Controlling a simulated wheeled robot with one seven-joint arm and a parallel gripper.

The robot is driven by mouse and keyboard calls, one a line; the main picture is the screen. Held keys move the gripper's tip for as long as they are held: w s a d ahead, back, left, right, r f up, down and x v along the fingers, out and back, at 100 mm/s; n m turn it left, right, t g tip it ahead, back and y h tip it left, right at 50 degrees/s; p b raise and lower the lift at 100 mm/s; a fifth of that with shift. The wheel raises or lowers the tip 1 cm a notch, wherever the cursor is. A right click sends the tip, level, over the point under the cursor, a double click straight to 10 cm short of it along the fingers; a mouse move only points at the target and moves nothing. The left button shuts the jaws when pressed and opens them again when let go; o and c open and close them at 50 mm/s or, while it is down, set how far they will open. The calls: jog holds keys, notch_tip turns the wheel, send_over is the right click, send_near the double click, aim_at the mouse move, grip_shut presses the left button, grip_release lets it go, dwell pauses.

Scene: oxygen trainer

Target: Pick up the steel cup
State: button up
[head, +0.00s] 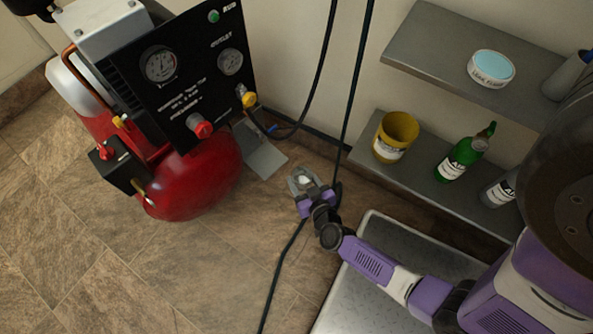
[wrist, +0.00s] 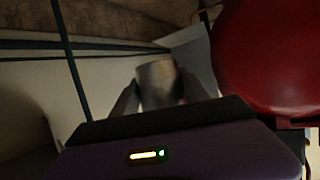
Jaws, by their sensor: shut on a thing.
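The steel cup (wrist: 157,82) shows in the wrist view as a short, shiny metal cylinder between the two fingers of my gripper (wrist: 160,92). The fingers press on it from both sides and are shut on it. In the head view my gripper (head: 303,182) is near the middle, right of the red compressor, with a small pale part of the cup (head: 304,181) showing between the fingers. The cup's lower part is hidden. I cannot tell how far it is from the floor.
A red compressor (head: 196,180) with a black gauge panel (head: 190,85) stands at left. A black hose (head: 347,110) hangs close to my gripper. Shelves at right hold a yellow tub (head: 396,137), a green bottle (head: 462,157) and other containers. A metal platform (head: 360,300) lies below my arm. The floor at lower left is clear.

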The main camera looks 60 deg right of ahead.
jog(key=shift+s+a, duration=0.15)
jog(key=shift+s, duration=0.55)
dwell(2.0)
